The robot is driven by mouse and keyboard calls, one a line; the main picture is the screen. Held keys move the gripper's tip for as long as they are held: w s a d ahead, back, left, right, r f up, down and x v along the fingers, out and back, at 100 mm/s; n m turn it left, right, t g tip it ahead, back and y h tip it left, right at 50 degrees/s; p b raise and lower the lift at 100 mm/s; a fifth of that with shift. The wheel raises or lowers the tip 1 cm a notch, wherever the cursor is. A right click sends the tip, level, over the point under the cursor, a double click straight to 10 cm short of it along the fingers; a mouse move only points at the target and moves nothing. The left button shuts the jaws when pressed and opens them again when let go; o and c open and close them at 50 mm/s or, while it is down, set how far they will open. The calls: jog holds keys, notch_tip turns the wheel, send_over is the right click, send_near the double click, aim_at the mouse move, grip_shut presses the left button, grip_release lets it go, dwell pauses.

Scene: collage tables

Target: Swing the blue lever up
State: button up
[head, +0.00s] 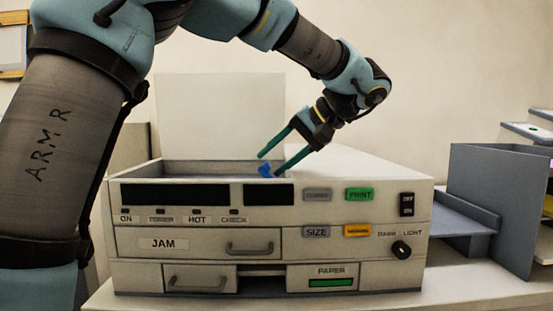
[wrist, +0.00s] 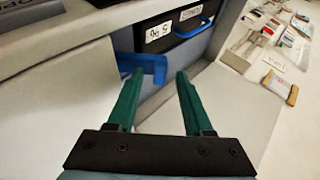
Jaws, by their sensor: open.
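The blue lever (head: 265,170) shows as a small blue piece at the top of the pale copier-like machine (head: 270,208), in the open recess behind its front panel. My gripper (head: 268,164) reaches down from the upper right, with its green fingers apart at the lever. In the wrist view the lever (wrist: 148,62) is an angled blue bar at the fingertips of my gripper (wrist: 160,72). Its right end lies between the fingertips and its left part extends past the left finger. The left fingertip hides part of it. I cannot tell whether a finger touches it.
A raised white lid (head: 220,115) stands behind the recess. In the wrist view a black unit with a blue handle (wrist: 191,29) lies just beyond the lever. A grey tray (head: 455,222) juts from the machine's right side. Several small items lie on the surface at the wrist view's right.

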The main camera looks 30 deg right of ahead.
jog(key=b+v, duration=0.1)
jog(key=v, duration=0.9)
jog(key=shift+s+d+r+b, duration=0.2)
jog(key=shift+r+b, duration=0.05)
jog(key=shift+b, duration=0.15)
jog(key=shift+o, duration=0.2)
